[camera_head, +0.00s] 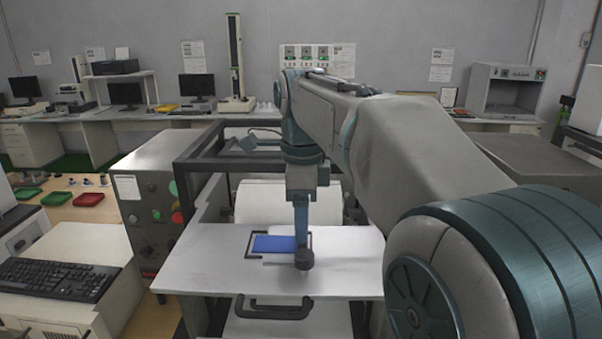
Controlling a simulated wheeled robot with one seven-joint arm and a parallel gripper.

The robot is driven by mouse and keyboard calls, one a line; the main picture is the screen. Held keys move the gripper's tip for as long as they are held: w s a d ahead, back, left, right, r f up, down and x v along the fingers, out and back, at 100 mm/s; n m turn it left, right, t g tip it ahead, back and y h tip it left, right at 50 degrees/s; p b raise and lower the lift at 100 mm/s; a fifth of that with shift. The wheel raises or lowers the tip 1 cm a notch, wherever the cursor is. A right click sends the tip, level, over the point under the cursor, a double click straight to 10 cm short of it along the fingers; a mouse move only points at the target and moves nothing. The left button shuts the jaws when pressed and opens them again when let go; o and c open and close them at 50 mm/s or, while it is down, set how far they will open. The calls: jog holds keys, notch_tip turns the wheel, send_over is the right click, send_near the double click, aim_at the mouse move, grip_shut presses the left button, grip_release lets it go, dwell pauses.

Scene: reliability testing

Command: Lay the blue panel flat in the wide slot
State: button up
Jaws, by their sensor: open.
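The blue panel (272,243) lies on the white table plate (205,262), with its right end beside or partly behind my gripper. A black outline frame (249,246) borders it at the left and right; I cannot tell whether this is the wide slot or whether the panel is seated in it. My gripper (303,258) points straight down in front of the panel's right end, over the plate. It is open, but its fingertips are small and seen nearly edge-on. I cannot tell whether they touch the panel.
A dark handle (272,309) sits on the front below the plate. A dark machine frame (188,165) and a white roller-like part (290,203) stand behind. A control box (148,200) with buttons stands left. My arm hides much of the right side; the plate's left part is bare.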

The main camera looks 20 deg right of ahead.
notch_tip(320, 180, up, 10)
jog(key=shift+f, duration=0.25)
dwell(0.4)
